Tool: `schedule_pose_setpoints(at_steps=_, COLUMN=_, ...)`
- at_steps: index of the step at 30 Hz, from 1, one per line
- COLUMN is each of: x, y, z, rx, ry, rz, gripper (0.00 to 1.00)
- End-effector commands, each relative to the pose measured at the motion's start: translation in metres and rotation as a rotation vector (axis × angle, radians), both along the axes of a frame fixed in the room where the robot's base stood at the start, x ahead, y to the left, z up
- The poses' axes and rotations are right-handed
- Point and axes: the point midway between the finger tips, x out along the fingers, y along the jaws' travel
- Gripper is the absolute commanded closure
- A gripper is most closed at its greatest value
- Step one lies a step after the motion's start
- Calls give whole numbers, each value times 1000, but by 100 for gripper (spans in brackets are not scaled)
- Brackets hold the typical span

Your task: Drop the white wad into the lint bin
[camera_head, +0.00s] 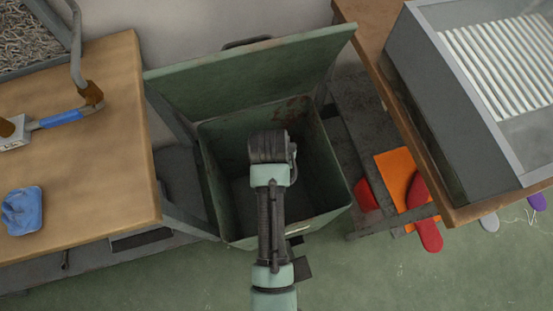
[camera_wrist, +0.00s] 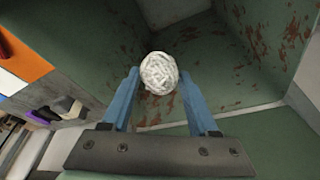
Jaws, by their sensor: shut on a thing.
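The lint bin (camera_head: 220,185) is a green metal box with its lid tipped up at the back, standing between two benches in the head view. My arm reaches over its opening, and the fingers are hidden below the wrist there. In the wrist view my gripper (camera_wrist: 162,98) has two blue fingers shut on the white wad (camera_wrist: 159,73), a round, textured ball at the fingertips. Behind the wad is the bin's green interior (camera_wrist: 215,60) with reddish-brown stains. The wad appears over the bin and clear of its walls.
The raised lid (camera_head: 250,75) stands behind the opening. A wooden bench (camera_head: 100,150) at left holds a blue cloth (camera_head: 22,210) and a blue-handled tool (camera_head: 65,118). At right are another bench with a grey machine (camera_head: 440,110), and red (camera_head: 428,235) and orange (camera_head: 395,175) pieces.

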Motion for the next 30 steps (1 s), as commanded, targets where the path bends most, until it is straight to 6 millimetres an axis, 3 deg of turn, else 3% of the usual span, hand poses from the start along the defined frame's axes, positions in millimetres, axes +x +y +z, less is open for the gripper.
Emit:
schedule_pose_setpoints(at_steps=3, x=0, y=0, z=-10, rx=0, ry=-2, rz=1, gripper=92)
schedule_pose_setpoints(at_steps=12, x=0, y=0, z=-10, rx=0, ry=-1, rz=1, gripper=92)
schedule_pose_setpoints(at_steps=13, x=0, y=0, z=-10, rx=0, ry=-1, rz=1, gripper=36)
schedule_pose_setpoints(at_steps=18, x=0, y=0, z=-10, rx=1, ry=-1, rz=0, gripper=6)
schedule_pose_setpoints(at_steps=30, x=-2, y=1, z=-2, rx=0, ry=-1, rz=0, gripper=5)
